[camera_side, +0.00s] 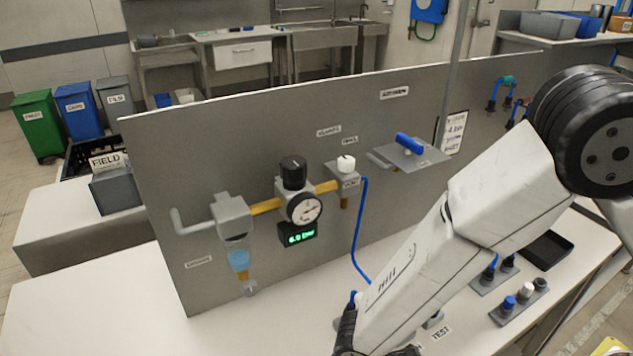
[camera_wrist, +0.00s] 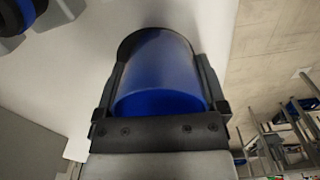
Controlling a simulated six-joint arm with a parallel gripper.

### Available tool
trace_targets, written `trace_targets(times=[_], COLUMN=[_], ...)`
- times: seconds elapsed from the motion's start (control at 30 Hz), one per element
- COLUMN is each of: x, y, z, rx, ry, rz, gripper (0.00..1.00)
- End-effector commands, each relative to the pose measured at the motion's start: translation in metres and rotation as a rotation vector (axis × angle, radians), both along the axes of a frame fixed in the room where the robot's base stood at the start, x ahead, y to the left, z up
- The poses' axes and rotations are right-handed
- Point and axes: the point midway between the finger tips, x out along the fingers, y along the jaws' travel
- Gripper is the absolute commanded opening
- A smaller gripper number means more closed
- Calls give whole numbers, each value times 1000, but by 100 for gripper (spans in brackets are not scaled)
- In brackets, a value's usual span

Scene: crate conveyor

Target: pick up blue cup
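In the wrist view, a blue cup (camera_wrist: 162,75) fills the space between the two dark fingers of my gripper (camera_wrist: 163,92). The fingers lie against both of its sides with no gap that I can see, so my gripper looks shut on it. The cup is greyish blue higher in the picture and bright blue lower down. In the side view, my gripper (camera_side: 347,330) is low at the bottom edge, partly cut off and hidden behind my arm. The cup cannot be made out there, and I cannot tell whether it touches the table.
A grey upright panel (camera_side: 260,145) with a gauge (camera_side: 304,208), valves and a blue hose (camera_side: 357,235) stands behind my gripper on the white table (camera_side: 110,310). A holder with small fittings (camera_side: 518,304) and a dark tray (camera_side: 546,251) lie right of my arm. The table's left front is clear.

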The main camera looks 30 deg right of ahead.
Motion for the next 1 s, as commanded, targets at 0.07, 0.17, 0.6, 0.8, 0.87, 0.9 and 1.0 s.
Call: trace_targets(times=[0.07, 0.17, 0.6, 0.8, 0.87, 0.9, 1.0], x=[0, 0, 0, 1, 0, -3, -10], y=[0, 0, 0, 1, 0, -2, -7], z=[0, 0, 9, 26, 34, 37, 47], rx=[0, 0, 2, 2, 3, 2, 2], ry=[0, 0, -1, -2, -2, -1, -1], rz=[0, 0, 0, 0, 0, 1, 1], gripper=[40, 25, 25, 25, 25, 25, 25])
